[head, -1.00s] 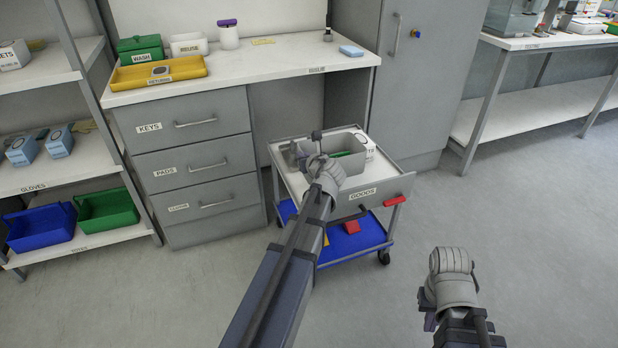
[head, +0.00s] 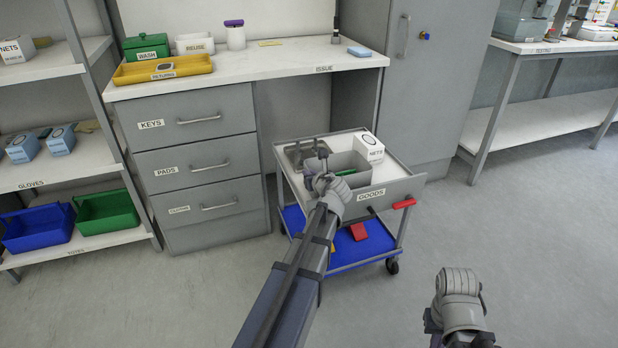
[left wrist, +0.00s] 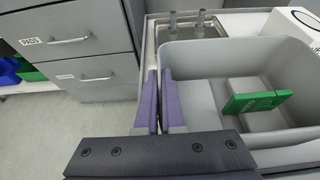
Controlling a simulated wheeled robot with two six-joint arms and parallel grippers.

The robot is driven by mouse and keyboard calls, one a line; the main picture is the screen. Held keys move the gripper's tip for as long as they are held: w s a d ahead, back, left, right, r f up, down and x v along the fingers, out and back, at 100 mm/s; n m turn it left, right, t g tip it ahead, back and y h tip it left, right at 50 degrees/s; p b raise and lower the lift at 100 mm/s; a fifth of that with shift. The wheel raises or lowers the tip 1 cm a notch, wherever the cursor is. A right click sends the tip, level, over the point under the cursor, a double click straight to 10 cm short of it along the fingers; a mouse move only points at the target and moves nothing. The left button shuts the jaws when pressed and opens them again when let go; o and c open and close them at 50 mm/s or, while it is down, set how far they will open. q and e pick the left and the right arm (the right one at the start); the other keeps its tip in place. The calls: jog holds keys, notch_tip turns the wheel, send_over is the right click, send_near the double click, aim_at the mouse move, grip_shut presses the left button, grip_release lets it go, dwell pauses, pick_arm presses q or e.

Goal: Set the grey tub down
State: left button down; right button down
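The grey tub (head: 364,164) is an open box on the top of the small trolley (head: 405,188). It looks level, with its base at or very near the trolley top; the contact is hidden. My left gripper (head: 322,160) is at the tub's left side. In the left wrist view its two purple fingers (left wrist: 162,102) are close together, one on each side of the tub's left wall (left wrist: 205,43). A green piece (left wrist: 256,102) lies in the tub. My right wrist (head: 458,283) is low at the right, and its fingers are hidden.
A white NETS box (head: 368,147) stands behind the tub on the trolley. A metal piece with two posts (left wrist: 190,28) is at the back left. The blue lower shelf (head: 345,252) holds a red piece (head: 358,231). The drawer desk (head: 205,150) stands close on the left.

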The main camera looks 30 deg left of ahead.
pick_arm(q)
jog(key=shift+f, duration=0.1)
jog(key=c, duration=1)
grip_release()
jog(key=shift+c, duration=0.2)
jog(key=shift+r, duration=0.3)
jog(key=p+v, duration=0.4)
jog(key=v, duration=0.8)
jog(key=shift+f+p, duration=0.15)
jog(key=shift+p, duration=0.15)
